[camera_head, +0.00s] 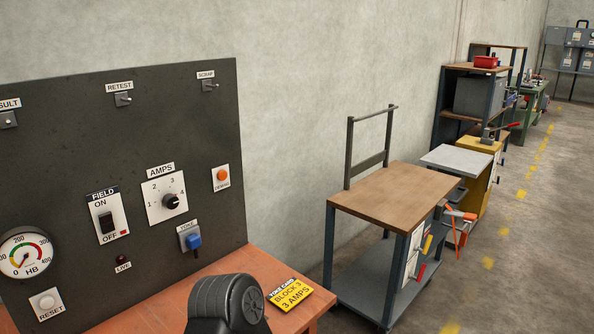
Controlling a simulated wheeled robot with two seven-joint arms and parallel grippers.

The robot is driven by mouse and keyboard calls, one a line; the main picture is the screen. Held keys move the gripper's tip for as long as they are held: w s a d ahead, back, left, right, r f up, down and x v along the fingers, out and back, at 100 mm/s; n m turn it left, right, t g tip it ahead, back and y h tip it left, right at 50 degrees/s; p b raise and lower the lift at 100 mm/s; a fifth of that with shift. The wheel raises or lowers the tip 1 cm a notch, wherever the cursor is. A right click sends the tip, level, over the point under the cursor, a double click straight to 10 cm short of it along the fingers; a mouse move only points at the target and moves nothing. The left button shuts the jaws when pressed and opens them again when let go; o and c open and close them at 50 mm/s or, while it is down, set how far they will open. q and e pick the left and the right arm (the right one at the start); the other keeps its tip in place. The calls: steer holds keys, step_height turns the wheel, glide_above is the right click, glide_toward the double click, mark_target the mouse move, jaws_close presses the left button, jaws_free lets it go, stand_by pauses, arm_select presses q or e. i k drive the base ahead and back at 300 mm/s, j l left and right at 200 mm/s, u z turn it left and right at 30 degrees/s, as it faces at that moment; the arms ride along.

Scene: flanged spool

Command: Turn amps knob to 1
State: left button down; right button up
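The amps knob (171,201) is a black round knob on a white plate (154,213) marked AMPS, on the dark upright panel. Numbers 2, 3 and 4 are readable around it, running from upper left to right. Its pointer seems turned to the right, toward the 4, but it is too small to be sure. Neither of my grippers shows in the head view, and nothing touches the knob.
Around the knob are a FIELD switch (106,222), an orange button (221,175), a blue part (193,241) and a gauge (25,253). A yellow card (288,293) reading BLOCK 3, 3 AMPS lies on the reddish bench. A dark rounded part (228,305) blocks the bench's front.

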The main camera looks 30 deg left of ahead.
mark_target(171, 202)
steer(key=u, duration=1.9)
steer(key=l+z, duration=0.25)
steer(key=z, duration=0.2)
steer(key=l+z, duration=0.55)
steer(key=z, duration=0.3)
steer(key=k+l, duration=0.05)
